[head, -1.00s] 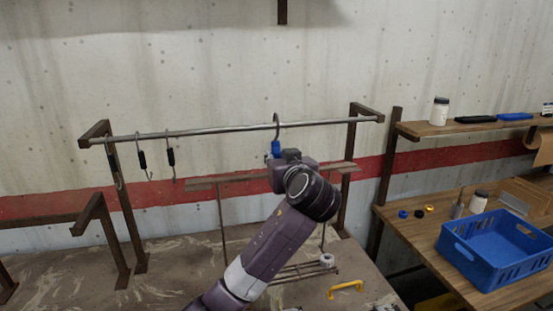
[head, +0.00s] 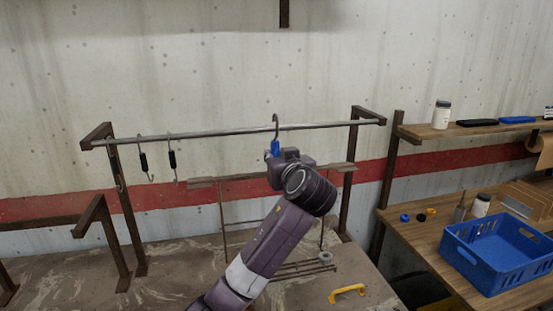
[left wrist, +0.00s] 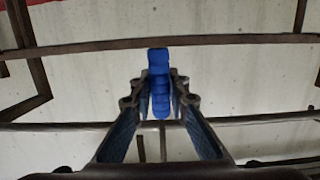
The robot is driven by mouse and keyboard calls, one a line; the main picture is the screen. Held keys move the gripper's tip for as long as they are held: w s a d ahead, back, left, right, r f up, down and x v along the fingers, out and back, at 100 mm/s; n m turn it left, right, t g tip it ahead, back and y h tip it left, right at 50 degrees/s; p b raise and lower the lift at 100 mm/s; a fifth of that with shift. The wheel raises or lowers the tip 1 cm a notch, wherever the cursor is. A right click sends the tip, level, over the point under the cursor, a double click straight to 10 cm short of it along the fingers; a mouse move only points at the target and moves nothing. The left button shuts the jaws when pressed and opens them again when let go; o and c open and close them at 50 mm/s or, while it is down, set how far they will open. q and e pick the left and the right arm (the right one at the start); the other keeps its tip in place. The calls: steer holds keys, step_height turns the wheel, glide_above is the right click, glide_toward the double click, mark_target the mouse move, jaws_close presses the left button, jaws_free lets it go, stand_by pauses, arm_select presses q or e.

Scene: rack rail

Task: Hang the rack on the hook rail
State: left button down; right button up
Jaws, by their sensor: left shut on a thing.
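The rack (head: 223,215) is a thin dark frame with a brown top bar, a low wire shelf and a hook with a blue grip (head: 275,147) above. My left gripper (head: 277,158) is shut on the blue grip, which also shows between the fingers in the left wrist view (left wrist: 160,85). The metal hook rail (head: 220,133) runs across brown posts. The hook's curved top (head: 276,118) rises above the rail line. I cannot tell whether it rests on the rail or is just in front. My arm hides part of the rack. My right gripper is not in view.
Dark-gripped hooks (head: 172,160) hang at the rail's left. A yellow handle (head: 347,293) lies on the bench below. At right, a wooden table holds a blue crate (head: 495,250), with a shelf and white jar (head: 441,115) above. The rail's right part is clear.

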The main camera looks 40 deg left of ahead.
arm_select(q)
steer(key=shift+w+a+r, duration=0.1)
steer(key=shift+a+r, duration=0.05)
stand_by(0.4)
steer(key=shift+x, duration=0.95)
